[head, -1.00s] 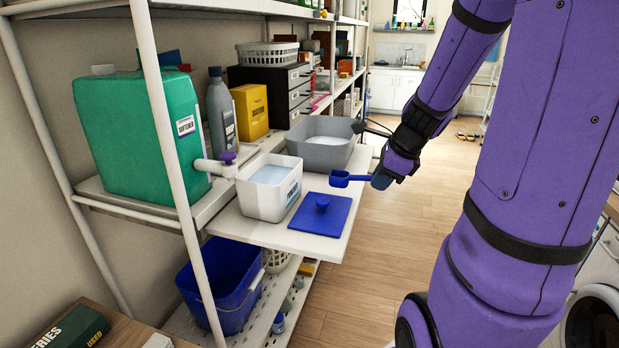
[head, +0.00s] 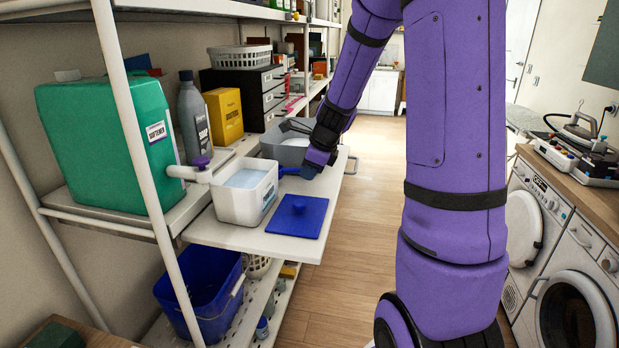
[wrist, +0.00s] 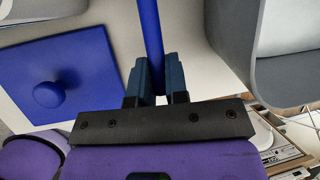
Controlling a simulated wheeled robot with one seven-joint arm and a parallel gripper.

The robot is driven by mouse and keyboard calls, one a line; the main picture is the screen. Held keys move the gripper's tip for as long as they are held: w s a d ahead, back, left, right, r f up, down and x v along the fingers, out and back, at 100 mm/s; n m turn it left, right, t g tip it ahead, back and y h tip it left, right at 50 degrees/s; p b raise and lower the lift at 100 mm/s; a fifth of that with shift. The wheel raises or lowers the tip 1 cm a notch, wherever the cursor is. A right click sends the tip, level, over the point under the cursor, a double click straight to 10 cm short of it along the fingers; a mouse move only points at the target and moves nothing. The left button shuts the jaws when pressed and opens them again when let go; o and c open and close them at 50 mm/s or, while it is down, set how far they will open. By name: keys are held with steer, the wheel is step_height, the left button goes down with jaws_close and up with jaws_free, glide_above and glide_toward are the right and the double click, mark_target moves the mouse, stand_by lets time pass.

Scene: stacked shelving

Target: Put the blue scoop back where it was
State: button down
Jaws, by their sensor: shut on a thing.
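My gripper (wrist: 156,80) is shut on the handle of the blue scoop (wrist: 150,30), which runs up out of the wrist view between the fingers. In the head view the scoop (head: 289,171) shows just right of the white tub (head: 240,204), its bowl close to the tub's rim; I cannot tell whether they touch. The tub holds pale powder and stands open on the pull-out shelf board. Its blue lid (head: 298,216) with a knob lies flat in front, and also shows at left in the wrist view (wrist: 60,75).
A grey basin (head: 283,150) stands behind my gripper, close on its right in the wrist view (wrist: 285,75). A green softener canister (head: 100,145) with a spout is left of the tub. A shelf post (head: 135,130) rises in front.

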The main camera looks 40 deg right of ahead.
steer(key=shift+f, duration=1.05)
steer(key=shift+f, duration=0.15)
steer(key=c, duration=1.1)
jaws_free()
steer(key=v, duration=1.2)
steer(key=s+a+r+n, duration=0.6)
steer(key=s+a+n, duration=0.2)
steer(key=a+n, duration=0.4)
steer(key=s+a+n, duration=0.2)
steer(key=s+n, duration=0.2)
steer(key=n, duration=0.1)
steer(key=s+a+r+n, duration=0.1)
steer(key=s+a+n, duration=0.1)
steer(key=s+n, duration=0.2)
steer(key=s+a+n+h, duration=0.1)
steer(key=s+a+n, duration=0.1)
steer(key=s+n, duration=0.2)
steer(key=shift+s+a+r+n, duration=0.2)
steer(key=shift+n, duration=0.45)
steer(key=shift+s+a+r+n, duration=0.15)
steer(key=shift+n, duration=0.5)
